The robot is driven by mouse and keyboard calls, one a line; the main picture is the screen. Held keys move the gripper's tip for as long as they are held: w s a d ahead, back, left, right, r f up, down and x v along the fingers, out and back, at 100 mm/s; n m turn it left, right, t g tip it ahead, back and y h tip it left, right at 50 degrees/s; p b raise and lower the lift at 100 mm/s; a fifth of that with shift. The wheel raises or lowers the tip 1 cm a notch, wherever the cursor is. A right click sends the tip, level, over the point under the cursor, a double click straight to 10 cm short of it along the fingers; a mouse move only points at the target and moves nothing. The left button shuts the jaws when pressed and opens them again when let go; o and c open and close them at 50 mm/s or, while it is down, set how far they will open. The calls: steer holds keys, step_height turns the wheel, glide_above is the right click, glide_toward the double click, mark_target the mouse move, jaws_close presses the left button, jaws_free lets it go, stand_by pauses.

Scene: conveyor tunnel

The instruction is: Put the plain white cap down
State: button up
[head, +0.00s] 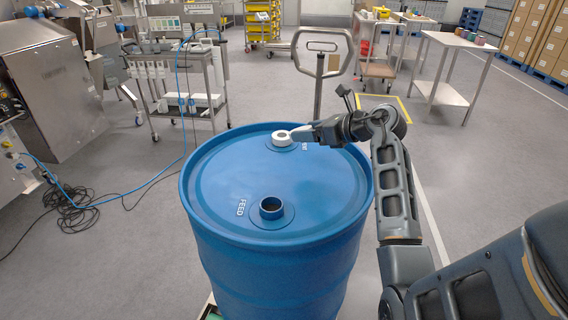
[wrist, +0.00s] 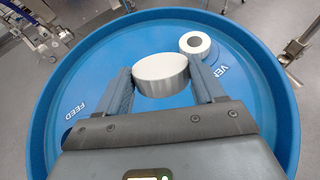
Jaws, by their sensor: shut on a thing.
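The plain white cap (wrist: 160,75) is gripped between the two fingers of my gripper (wrist: 160,80) in the wrist view. In the head view my gripper (head: 308,133) reaches in from the right over the lid's far side. The cap's gap from the lid is hard to judge. A white ring-shaped piece with a darker centre (wrist: 196,44) sits beside the VENT lettering, apart from the held cap; it also shows in the head view (head: 281,137). The FEED neck (head: 271,208) stands open and uncapped.
The drum has a raised rim (head: 190,190). Most of the lid between the fittings is bare. A pallet truck handle (head: 320,60) stands behind the drum. A steel cart (head: 175,90) is at the back left, and a table (head: 455,60) at the back right.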

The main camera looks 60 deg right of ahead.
steer(key=w+a+f, duration=0.1)
steer(key=a, duration=0.1)
steer(key=w+a+f, duration=0.1)
steer(key=a+f, duration=0.2)
steer(key=a, duration=0.1)
steer(key=shift+w+a+f+p, duration=0.15)
steer(key=shift+w+p, duration=0.2)
steer(key=shift+w, duration=0.05)
steer(key=shift+f, duration=1.95)
steer(key=shift+f, duration=0.1)
steer(key=o, duration=1.1)
